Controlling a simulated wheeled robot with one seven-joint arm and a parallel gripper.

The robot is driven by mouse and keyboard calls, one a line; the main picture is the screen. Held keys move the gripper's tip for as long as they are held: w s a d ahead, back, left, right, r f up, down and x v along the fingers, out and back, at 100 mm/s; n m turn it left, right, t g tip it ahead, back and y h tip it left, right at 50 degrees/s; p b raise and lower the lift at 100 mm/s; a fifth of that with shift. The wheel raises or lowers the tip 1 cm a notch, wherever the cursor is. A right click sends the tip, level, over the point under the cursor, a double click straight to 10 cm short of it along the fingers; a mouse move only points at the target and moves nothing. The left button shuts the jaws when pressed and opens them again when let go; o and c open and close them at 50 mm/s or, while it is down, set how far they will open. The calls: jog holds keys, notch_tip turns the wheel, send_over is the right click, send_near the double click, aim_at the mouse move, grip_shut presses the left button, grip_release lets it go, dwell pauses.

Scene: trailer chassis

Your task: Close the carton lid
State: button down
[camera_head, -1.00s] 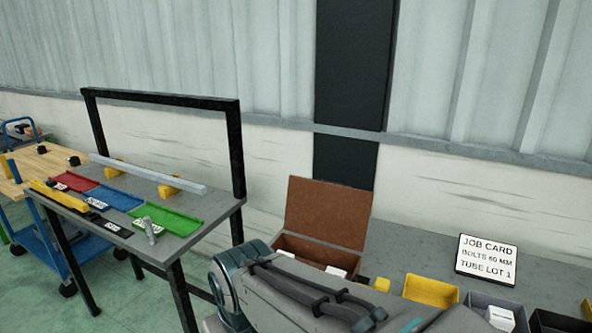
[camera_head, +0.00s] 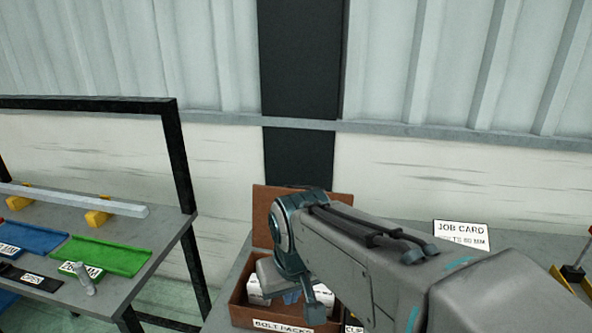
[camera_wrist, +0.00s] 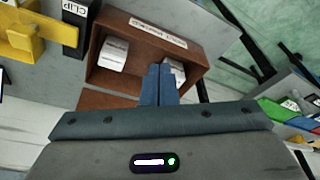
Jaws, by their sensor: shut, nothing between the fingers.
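The brown carton (camera_head: 240,312), labelled BOLT PACKS, stands on the grey bench with white packs inside. Its lid (camera_head: 262,215) is open, standing up at the back, partly hidden behind my arm. In the wrist view the carton (camera_wrist: 196,48) is seen from above with white packs in it, and part of the lid (camera_wrist: 100,100) shows behind my gripper's body. My gripper (camera_wrist: 157,72) is shut and empty, its fingers over the carton's opening. In the head view my arm hides much of the carton's right side; whether the fingers touch anything cannot be told.
A job card (camera_head: 461,235) stands on the bench to the right. A separate table with a green tray (camera_head: 100,256) and black frame stands left, with a gap between. The wall is behind.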

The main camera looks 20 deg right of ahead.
jog(key=w+d+r+m+p, duration=0.1)
jog(key=w+d+r+m, duration=0.15)
jog(key=w+r, duration=0.45)
jog(key=w+d+r+m+p, duration=0.1)
jog(key=w+d+r+p, duration=0.2)
jog(key=w, duration=0.8)
jog(key=w+d+r+m+h+p, duration=0.1)
jog(key=w+d+r+m+h, duration=0.15)
jog(key=w+d, duration=1)
notch_tip(320, 180, down, 10)
jog(key=a+p, duration=0.2)
jog(key=shift+w+r+y+p, duration=0.25)
jog(key=shift+w+y+p, duration=0.1)
jog(key=shift+y+p, duration=0.1)
jog(key=shift+s+f+b, duration=0.1)
jog(key=shift+b, duration=0.45)
